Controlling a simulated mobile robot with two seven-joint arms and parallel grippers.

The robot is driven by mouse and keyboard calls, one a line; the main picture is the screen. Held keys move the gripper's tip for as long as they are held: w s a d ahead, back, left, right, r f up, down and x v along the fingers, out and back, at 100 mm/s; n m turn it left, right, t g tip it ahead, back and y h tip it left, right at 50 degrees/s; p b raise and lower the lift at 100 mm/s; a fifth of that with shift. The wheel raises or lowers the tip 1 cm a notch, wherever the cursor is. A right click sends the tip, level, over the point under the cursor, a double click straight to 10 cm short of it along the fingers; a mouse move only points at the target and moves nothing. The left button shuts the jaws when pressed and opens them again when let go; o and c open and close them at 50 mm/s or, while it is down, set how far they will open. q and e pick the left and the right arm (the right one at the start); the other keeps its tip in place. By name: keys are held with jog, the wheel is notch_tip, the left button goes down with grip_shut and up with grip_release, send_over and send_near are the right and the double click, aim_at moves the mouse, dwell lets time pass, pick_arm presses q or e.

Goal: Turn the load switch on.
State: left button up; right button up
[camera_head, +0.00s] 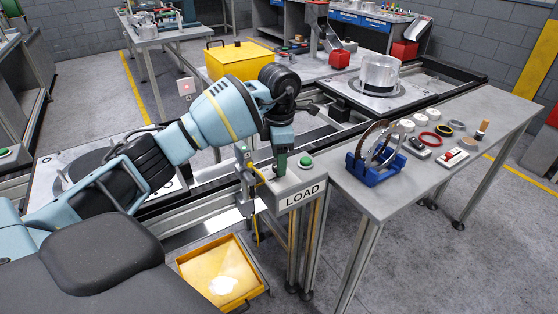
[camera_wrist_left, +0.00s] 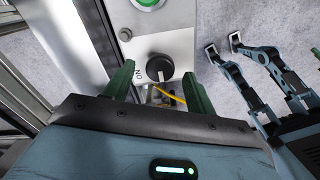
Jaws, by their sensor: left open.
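The load switch is a black rotary knob (camera_wrist_left: 159,67) on a light metal panel in the left wrist view, with "ON" lettering beside its lower left. I cannot tell its exact setting. In the head view the LOAD box (camera_head: 302,195) stands at the table's left end, and my gripper hides the knob. My left gripper (camera_head: 280,164) points down at the box, left of a green button (camera_head: 305,160). In the left wrist view its green fingers (camera_wrist_left: 158,70) are open on either side of the knob; contact is not clear.
The green button (camera_wrist_left: 148,3) lies just beyond the knob. A yellow cable (camera_head: 256,220) hangs beside the LOAD box. A yellow tray (camera_head: 188,264) is low below it. A table (camera_head: 385,200) at right holds a blue stand (camera_head: 372,173) with rings and small parts.

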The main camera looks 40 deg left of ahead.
pick_arm(q)
jog(key=shift+f, duration=0.65)
jog(key=c, duration=1)
jog(key=shift+m, duration=0.4)
jog(key=m, duration=0.5)
jog(key=shift+m+b, duration=0.3)
jog(key=m, duration=0.5)
jog(key=shift+b, duration=0.35)
jog(key=shift+m, duration=0.4)
